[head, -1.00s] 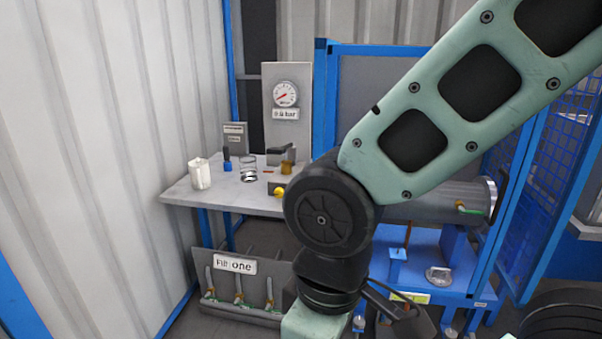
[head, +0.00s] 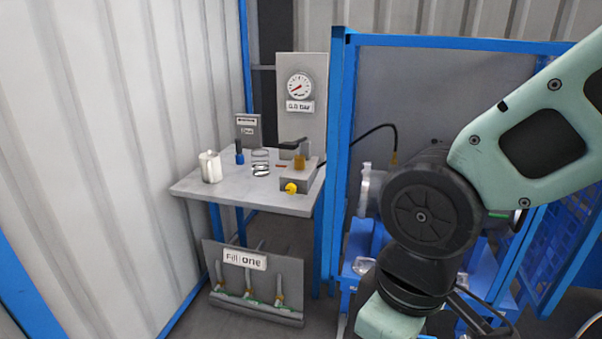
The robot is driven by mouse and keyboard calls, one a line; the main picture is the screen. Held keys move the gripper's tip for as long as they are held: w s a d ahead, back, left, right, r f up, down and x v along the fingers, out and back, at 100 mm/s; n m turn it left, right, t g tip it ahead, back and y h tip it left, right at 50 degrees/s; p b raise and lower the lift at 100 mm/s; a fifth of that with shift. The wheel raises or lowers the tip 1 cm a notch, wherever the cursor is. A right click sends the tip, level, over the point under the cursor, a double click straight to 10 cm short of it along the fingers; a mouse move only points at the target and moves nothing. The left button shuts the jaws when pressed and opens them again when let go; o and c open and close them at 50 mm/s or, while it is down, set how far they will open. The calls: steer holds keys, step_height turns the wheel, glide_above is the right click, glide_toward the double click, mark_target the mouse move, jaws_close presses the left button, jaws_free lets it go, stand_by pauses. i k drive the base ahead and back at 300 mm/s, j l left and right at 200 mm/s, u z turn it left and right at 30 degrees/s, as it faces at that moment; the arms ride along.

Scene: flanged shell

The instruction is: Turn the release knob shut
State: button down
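A small yellow knob (head: 291,188) sits on the front of a grey block (head: 303,178) at the right end of the grey bench; I take it to be the release knob. Whether it is turned open or shut I cannot tell. A brass-coloured part (head: 299,161) and a dark lever (head: 290,146) stand on the block. A gauge (head: 299,86) on a panel behind has a label that seems to read 0.0 bar. My arm crosses the right of the head view, well right of the knob. My gripper is not clearly visible.
A white jug (head: 210,167), a blue-based part (head: 239,154) and a coiled spring (head: 260,165) stand on the bench (head: 215,190). A rack labelled "Fill one" (head: 255,284) stands below. A blue-framed cage (head: 338,120) rises right of the bench. A black hose (head: 362,134) runs from the block.

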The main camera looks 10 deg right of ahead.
mark_target(291, 189)
steer(key=i+l+u, duration=0.1)
steer(key=i, duration=0.3)
steer(key=i+l+u, duration=0.15)
steer(key=i+l, duration=0.15)
steer(key=i+l+u, duration=0.1)
steer(key=i+l, duration=0.15)
steer(key=i, duration=0.25)
